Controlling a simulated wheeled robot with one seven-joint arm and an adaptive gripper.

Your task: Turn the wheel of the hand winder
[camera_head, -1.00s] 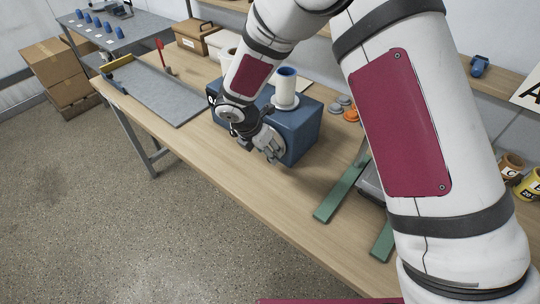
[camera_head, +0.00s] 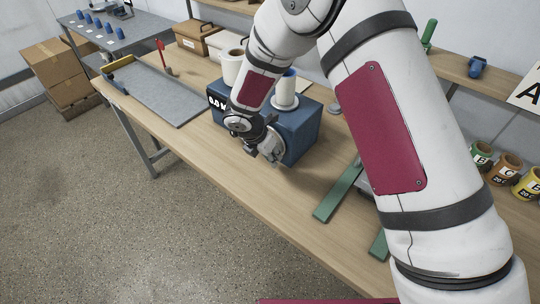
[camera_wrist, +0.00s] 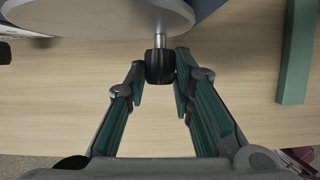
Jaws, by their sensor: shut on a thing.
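The hand winder is a blue box (camera_head: 303,128) on the wooden table, with a white spool (camera_head: 286,92) standing on top. Its pale round wheel (camera_wrist: 95,14) shows at the top of the wrist view. A metal pin joins the wheel to a black handle knob (camera_wrist: 160,66). My gripper (camera_wrist: 161,78) is shut on this knob, one finger on each side. In the head view my gripper (camera_head: 266,153) is at the front face of the winder and hides most of the wheel there.
A grey tray (camera_head: 158,92) lies to the left on the table. Green rails (camera_head: 338,194) lie to the right of the winder; one also shows in the wrist view (camera_wrist: 296,55). The table between winder and rails is clear.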

